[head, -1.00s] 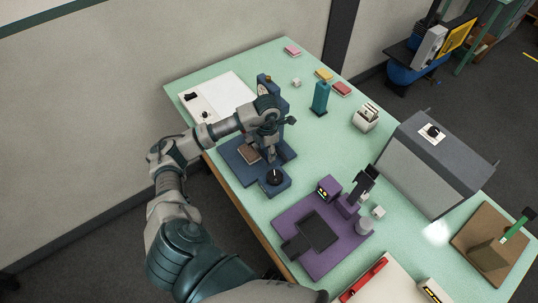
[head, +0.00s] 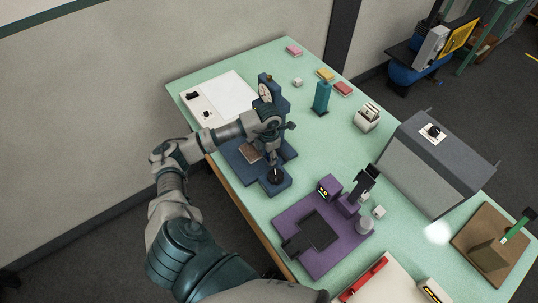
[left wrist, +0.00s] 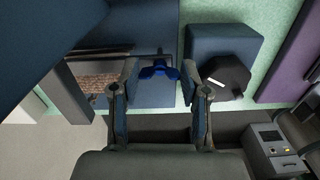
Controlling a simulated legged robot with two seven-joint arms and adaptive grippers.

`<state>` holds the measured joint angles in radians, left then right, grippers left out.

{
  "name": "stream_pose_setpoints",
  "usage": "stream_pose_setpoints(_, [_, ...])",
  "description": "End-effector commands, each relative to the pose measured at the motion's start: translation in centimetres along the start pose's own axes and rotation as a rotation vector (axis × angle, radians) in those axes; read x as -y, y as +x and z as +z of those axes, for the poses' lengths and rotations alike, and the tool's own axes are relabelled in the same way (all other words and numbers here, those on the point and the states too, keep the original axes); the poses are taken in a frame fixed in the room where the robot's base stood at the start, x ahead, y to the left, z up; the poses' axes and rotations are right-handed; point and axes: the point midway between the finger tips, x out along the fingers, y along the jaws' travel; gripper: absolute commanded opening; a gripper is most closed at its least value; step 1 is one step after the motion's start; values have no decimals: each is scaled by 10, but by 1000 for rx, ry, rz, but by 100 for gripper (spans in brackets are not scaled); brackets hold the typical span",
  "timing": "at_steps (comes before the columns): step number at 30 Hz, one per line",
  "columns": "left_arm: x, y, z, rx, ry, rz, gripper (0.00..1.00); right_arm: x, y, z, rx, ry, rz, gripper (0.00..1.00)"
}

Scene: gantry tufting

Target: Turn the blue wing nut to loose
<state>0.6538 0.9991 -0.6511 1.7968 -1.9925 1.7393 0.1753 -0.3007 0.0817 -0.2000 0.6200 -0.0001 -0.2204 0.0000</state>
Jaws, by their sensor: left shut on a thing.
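The blue wing nut (left wrist: 158,70) shows in the left wrist view, between the two fingers of my left gripper (left wrist: 160,82). A round black knob (left wrist: 226,76) on a blue block lies just right of the fingers in the left wrist view. My right gripper is not in view.
A purple fixture (head: 290,220) stands right of the blue machine. A white board (head: 232,92) lies behind it. A teal bottle-like post (head: 321,97), a white card holder (head: 367,118) and a large grey box (head: 415,165) stand farther right. The green tabletop (head: 330,150) is clear between them.

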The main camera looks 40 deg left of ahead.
Motion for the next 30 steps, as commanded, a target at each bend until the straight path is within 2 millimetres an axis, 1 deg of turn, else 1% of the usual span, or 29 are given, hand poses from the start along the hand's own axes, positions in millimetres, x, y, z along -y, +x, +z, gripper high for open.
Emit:
stream_pose_setpoints(7, [-1,0,0,1,-15,3,10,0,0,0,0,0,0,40])
stream_pose_setpoints(8, [-1,-1,0,1,-16,3,53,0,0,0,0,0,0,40])
stream_pose_setpoints(9, [-1,-1,0,1,-15,3,56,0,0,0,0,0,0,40])
stream_pose_setpoints(17, [-1,-1,0,1,-14,2,56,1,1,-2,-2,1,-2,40])
stream_pose_setpoints(20, [-1,-7,1,3,-14,3,56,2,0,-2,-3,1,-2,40])
stream_pose_setpoints(23, [-1,-21,1,5,-13,4,56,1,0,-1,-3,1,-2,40])
stream_pose_setpoints(30, [-2,-76,2,6,-14,3,56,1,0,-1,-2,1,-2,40])
